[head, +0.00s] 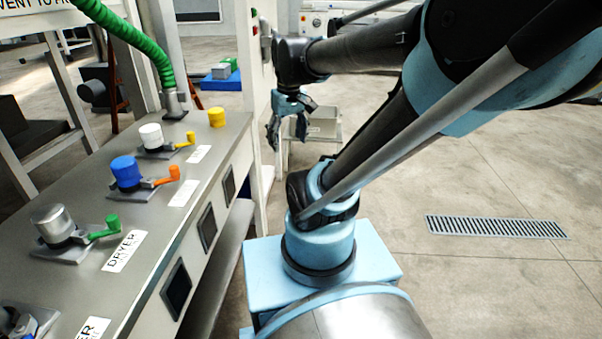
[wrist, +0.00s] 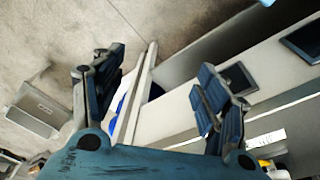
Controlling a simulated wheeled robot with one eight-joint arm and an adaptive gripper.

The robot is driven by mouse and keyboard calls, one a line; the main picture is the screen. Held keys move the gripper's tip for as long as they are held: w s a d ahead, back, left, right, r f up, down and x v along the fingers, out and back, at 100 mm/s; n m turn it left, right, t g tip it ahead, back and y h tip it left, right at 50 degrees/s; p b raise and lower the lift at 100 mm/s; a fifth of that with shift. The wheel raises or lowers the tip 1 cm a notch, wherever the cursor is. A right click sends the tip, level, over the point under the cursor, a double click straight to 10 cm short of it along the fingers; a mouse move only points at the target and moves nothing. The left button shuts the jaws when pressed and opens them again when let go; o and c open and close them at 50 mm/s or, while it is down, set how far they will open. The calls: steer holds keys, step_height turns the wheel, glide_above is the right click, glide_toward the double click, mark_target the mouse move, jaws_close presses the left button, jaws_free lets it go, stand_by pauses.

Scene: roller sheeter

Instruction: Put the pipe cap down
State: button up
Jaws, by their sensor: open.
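The task does not say which cap is the pipe cap. A yellow cap (head: 217,117) stands upright on the grey bench (head: 215,141) near its far right edge. A white cap (head: 151,136), a blue cap (head: 126,172) and a silver cap (head: 53,222) sit in a row on plates, each beside a valve handle. My gripper (head: 289,125) is open and empty, right of the yellow cap and off the bench's side. The wrist view shows its fingers apart (wrist: 162,65) with nothing between them.
A green hose (head: 139,42) comes down to a fitting on the bench. A white post (head: 254,80) stands between the bench and my gripper. Open floor with a drain grate (head: 497,227) lies right.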

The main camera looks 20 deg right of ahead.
steer(key=s+d+f+m, duration=0.2)
steer(key=s+f+m, duration=0.1)
steer(key=s+f, duration=0.4)
steer(key=shift+d+f+t, duration=0.25)
steer(key=shift+f+t, duration=0.05)
steer(key=shift+f, duration=0.4)
steer(key=shift+s, duration=0.15)
